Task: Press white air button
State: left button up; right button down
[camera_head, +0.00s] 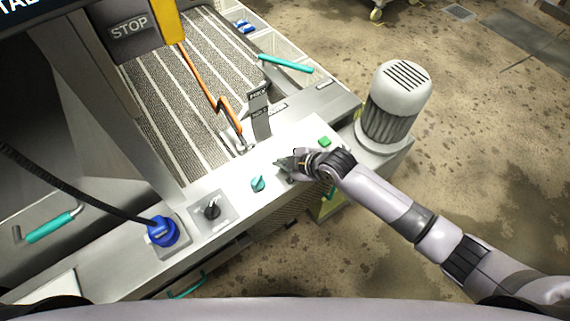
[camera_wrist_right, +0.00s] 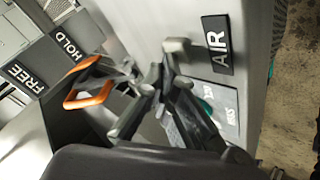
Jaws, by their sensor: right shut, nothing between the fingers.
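The black AIR label (camera_wrist_right: 217,45) is on the pale panel in the right wrist view. A small light-grey block (camera_wrist_right: 178,45) shows just beside the label, at the fingertips; I cannot tell if it is the white air button or whether it is touched. My right gripper (camera_head: 284,163) is shut and empty, low over the right part of the white control panel (camera_head: 232,179). Its closed fingers also show in the wrist view (camera_wrist_right: 160,75). In the head view the gripper covers the panel under it, and no white button can be made out there. My left gripper is out of view.
A teal knob (camera_head: 258,184), a black switch (camera_head: 212,211) and a blue plug (camera_head: 163,232) lie left along the panel. A green button (camera_head: 324,141) is right of the gripper. An orange handle (camera_head: 228,110) and a grey motor (camera_head: 394,105) stand behind.

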jog(key=shift+r+p, duration=0.9)
notch_tip(320, 180, up, 5)
jog(key=p, duration=0.4)
jog(key=shift+p, duration=0.3)
dwell(0.6)
